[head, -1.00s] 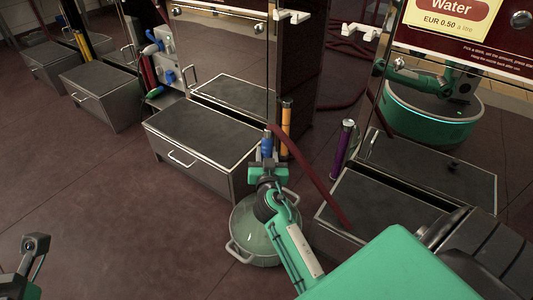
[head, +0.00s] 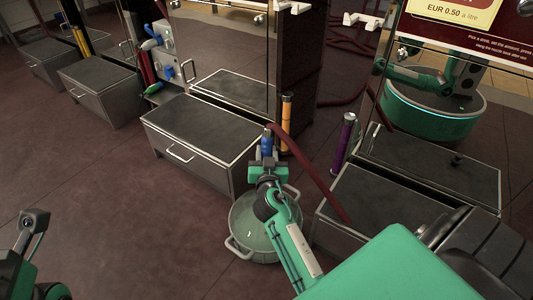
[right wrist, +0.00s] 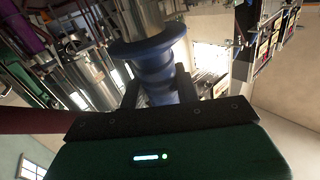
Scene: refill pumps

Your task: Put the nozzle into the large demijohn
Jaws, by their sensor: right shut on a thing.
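The nozzle (head: 267,143), with a blue grip, is upright in my right gripper (head: 267,163). In the right wrist view the blue grip (right wrist: 155,60) sits between the two dark fingers (right wrist: 158,88). The large demijohn (head: 246,215) is a pale green, round vessel with metal handles, standing on the floor under my right forearm. The arm hides part of it, including its mouth. The nozzle appears over its far side; I cannot tell whether the tip is inside.
A dark red hose (head: 313,177) slants down to the right near the nozzle. Grey-topped metal plinths stand behind left (head: 205,128) and at right (head: 365,205). The floor at left is clear.

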